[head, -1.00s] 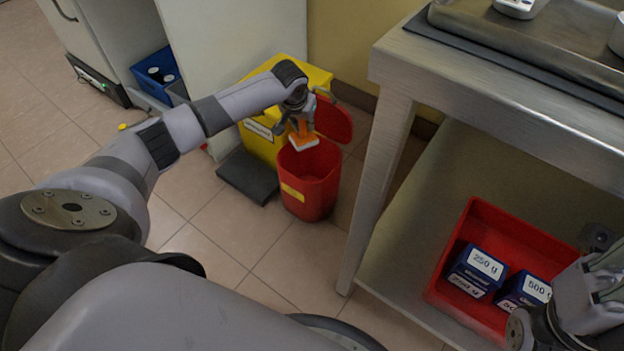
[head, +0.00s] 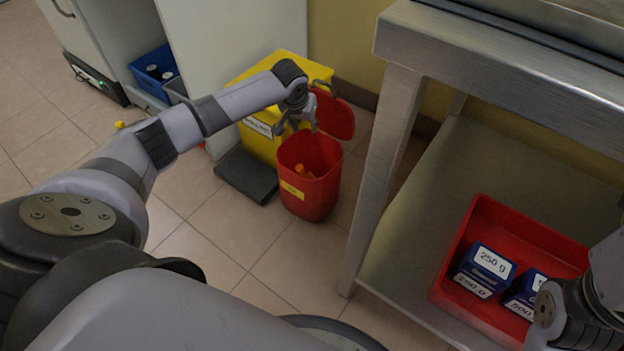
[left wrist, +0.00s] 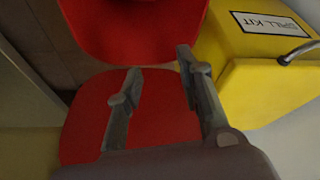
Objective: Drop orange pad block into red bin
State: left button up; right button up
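The red bin (head: 310,190) stands on the floor with its lid (head: 334,116) tipped open at the back. My right gripper is not clearly in view; only part of the right arm shows at the lower right.
A yellow spill kit box (head: 262,139) stands behind the bin, with a dark pedal or slab (head: 246,176) in front. To the right is a metal table (head: 450,40); its lower shelf bears a red tray (head: 462,240) with blue 250 g and 500 g boxes.

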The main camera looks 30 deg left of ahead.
pick_arm(q)
jog(key=shift+o, duration=0.8)
jog(key=a+v, duration=0.1)
jog(key=v, duration=1.1)
jog(key=shift+d, duration=0.45)
